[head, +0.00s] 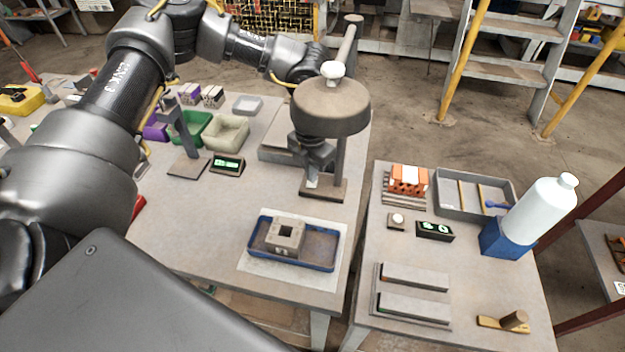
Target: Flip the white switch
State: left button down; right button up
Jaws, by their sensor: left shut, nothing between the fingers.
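A small block with a round white knob (398,219) sits on the right table, left of a black display with green digits (435,231). No other part is clearly a white switch; I cannot tell whether this knob is it. My left gripper (313,181) is shut and empty, pointing down beside the post of a stand (341,188) on the left table. It is below a large brown drum (332,108) with a white knob (333,71) on top. A small pale patch shows at the fingertips; I cannot tell what it is. My right gripper is not in view.
A blue tray (262,261) with a hollow grey brick (287,236) lies at the left table's front. A green bin (193,130) and another display (227,165) stand further left. A gap separates the tables.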

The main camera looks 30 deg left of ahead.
pick_arm(q)
jog(key=shift+f+b, duration=0.65)
jog(key=shift+f, duration=0.3)
dwell(0.6)
jog(key=shift+r+p, duration=0.8)
jog(key=shift+r, duration=0.05)
jog(key=shift+r+p, duration=1.95)
jog(key=shift+r, duration=0.7)
